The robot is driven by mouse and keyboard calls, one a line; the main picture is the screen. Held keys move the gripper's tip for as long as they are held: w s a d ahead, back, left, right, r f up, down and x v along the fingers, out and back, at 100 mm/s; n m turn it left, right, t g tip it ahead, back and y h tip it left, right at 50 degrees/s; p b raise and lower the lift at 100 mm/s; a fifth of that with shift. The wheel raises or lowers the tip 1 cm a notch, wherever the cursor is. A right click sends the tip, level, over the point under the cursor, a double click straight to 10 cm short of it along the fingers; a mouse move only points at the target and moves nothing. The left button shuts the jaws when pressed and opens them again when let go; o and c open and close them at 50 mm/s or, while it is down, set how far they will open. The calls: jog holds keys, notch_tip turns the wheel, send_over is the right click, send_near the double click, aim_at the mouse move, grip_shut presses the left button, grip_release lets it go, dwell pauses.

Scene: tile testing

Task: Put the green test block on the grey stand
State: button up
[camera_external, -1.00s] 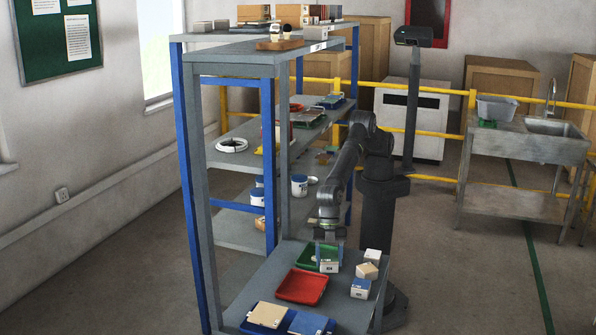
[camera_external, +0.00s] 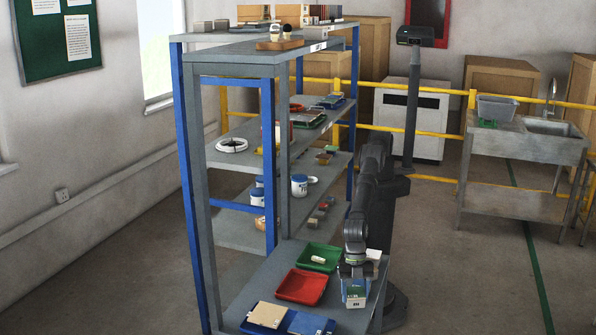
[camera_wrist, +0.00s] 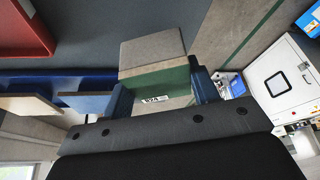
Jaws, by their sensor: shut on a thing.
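My gripper (camera_external: 355,278) is low over the right side of the grey table (camera_external: 262,290). It is shut on a block with a green band, a grey-brown face and a white label; the green block (camera_wrist: 160,88) shows between the blue fingers in the wrist view. In the external view a pale, labelled shape (camera_external: 355,292) shows under the gripper. I cannot tell there where the held block ends or whether it touches anything below. I cannot pick out the grey stand with certainty in either view.
A red tray (camera_external: 300,287) lies left of my gripper, with a green tray (camera_external: 306,251) behind it. A tan tile (camera_external: 266,314) and a blue pad (camera_external: 308,324) lie at the front. The tall shelf (camera_external: 245,236) stands close on the left.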

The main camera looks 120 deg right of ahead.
aim_at(355, 302)
jog(key=shift+f, duration=1.65)
jog(key=shift+f, duration=0.2)
jog(key=o, duration=1.2)
jog(key=shift+o, duration=0.2)
jog(key=v, duration=1.2)
jog(key=shift+r, duration=0.1)
